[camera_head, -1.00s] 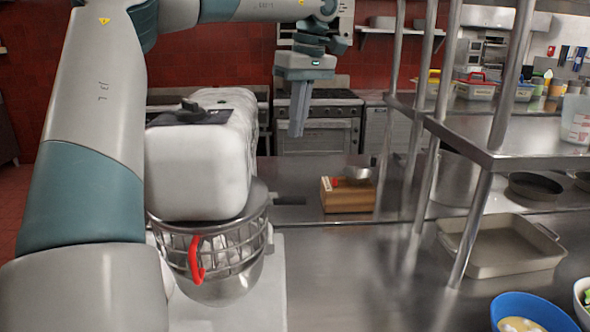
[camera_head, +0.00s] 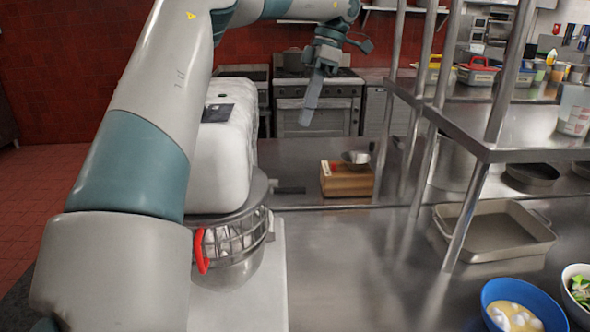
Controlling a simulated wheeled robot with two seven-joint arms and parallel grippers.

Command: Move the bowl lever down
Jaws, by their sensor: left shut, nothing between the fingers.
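The white stand mixer (camera_head: 225,150) stands at the left, partly hidden behind my left arm. Its steel bowl (camera_head: 235,272) sits below a wire guard (camera_head: 248,236) with a red handle (camera_head: 202,252). My left gripper (camera_head: 308,116) is shut and empty, pointing down. In the picture it is above and right of the mixer, apart from it. My right gripper is not in view.
A metal shelf (camera_head: 510,135) with posts, a baking tray (camera_head: 495,240) and a blue bowl (camera_head: 490,290) are at the right. The counter's middle is clear.

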